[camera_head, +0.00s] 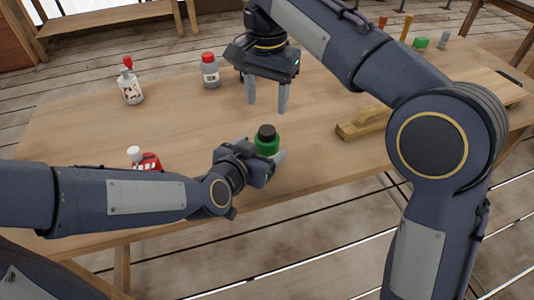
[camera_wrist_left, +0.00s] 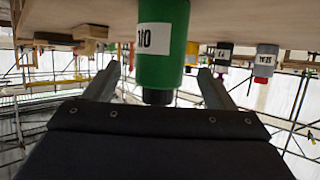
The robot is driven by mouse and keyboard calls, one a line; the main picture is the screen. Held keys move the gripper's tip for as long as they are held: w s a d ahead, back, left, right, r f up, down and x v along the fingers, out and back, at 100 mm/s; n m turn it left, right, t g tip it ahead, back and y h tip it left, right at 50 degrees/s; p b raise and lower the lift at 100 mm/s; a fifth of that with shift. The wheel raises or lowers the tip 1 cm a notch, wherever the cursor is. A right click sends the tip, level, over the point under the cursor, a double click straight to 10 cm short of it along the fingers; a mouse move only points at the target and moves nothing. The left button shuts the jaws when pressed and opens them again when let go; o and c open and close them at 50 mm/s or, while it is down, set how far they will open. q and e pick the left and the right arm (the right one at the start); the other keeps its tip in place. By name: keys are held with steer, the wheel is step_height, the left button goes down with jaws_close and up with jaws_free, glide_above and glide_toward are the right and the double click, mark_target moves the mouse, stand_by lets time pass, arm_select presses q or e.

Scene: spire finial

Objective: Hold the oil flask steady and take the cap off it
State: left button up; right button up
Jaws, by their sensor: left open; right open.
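The green oil flask (camera_head: 267,147) with its black cap (camera_head: 266,132) stands upright near the front edge of the table. The cap is on the flask. The left wrist view is upside down and shows the flask (camera_wrist_left: 162,50) with a white label and the black cap (camera_wrist_left: 157,97) at its lower end. My left gripper (camera_head: 264,151) is open, with a finger on each side of the flask and a visible gap to each in the wrist view. My right gripper (camera_head: 267,105) is open and empty, pointing down above and behind the cap.
A white bottle with a red cap (camera_head: 131,88) and a grey one with a red cap (camera_head: 210,72) stand behind. A red container with a white cap (camera_head: 146,160) is behind my left arm. A wooden piece (camera_head: 362,123) lies to the right on the table (camera_head: 190,120).

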mark_target(267, 130)
arm_select(q)
steer(key=x, duration=0.6)
steer(key=c, duration=1.7)
arm_select(e)
steer(key=shift+f+m, duration=0.2)
steer(key=shift+m, duration=1.9)
steer(key=shift+f, duration=3.85)
steer(key=shift+c, duration=0.4)
